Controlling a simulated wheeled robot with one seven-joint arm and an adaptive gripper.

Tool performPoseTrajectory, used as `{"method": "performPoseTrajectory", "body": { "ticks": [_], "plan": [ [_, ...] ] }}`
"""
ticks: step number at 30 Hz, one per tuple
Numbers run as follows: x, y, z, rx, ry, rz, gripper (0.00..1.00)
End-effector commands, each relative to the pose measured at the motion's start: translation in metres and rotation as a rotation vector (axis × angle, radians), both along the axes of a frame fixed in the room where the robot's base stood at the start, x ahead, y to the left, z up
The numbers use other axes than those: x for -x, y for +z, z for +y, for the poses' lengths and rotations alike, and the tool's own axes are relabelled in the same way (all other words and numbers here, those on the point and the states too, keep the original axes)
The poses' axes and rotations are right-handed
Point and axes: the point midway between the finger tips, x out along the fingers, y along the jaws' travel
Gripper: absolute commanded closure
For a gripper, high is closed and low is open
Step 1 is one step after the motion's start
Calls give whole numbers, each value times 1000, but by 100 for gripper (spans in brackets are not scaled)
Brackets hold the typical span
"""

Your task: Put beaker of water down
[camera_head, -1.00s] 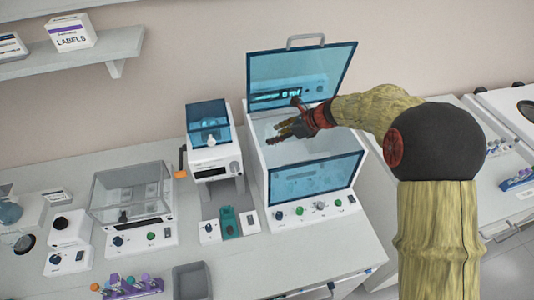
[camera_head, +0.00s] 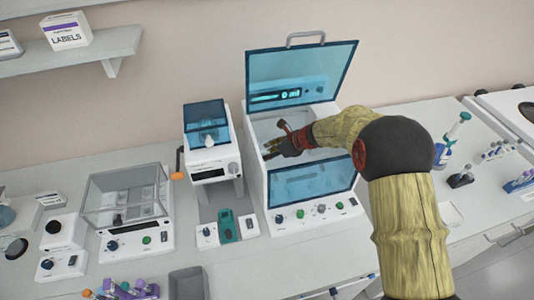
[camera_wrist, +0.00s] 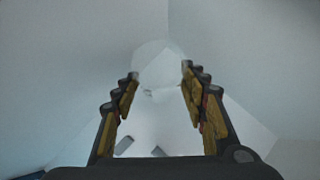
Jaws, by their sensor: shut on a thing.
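My gripper (camera_head: 272,150) is inside the open white machine (camera_head: 256,180), between its raised blue lid (camera_head: 290,72) and its blue front panel (camera_head: 312,182). In the wrist view, the gripper (camera_wrist: 158,82) has its two fingers on either side of a clear, faint beaker (camera_wrist: 158,58) and is shut on it. The beaker's rounded outline barely stands out from the pale chamber walls. In the head view I cannot make the beaker out. I cannot tell its water level or whether its base touches the chamber floor.
The machine's walls closely surround my gripper. A display (camera_head: 277,97) glows behind the lid. To the left stand a smaller blue-lidded device (camera_head: 212,160) and a clear-covered box (camera_head: 128,195). A grey bin (camera_head: 187,283) sits at the front. Bottles and tube racks stand at right.

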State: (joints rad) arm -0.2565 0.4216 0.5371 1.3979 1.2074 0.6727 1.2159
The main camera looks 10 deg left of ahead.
Motion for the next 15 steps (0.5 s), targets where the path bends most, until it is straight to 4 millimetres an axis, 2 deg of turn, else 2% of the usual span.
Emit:
{"method": "performPoseTrajectory", "body": {
  "ticks": [10,11,15],
  "plan": [
    [-1,-2,0,-1,-1,-3,76],
    [-1,-2,0,-1,-1,-3,56],
    [-1,-1,0,-1,-1,-3,48]
  ]
}}
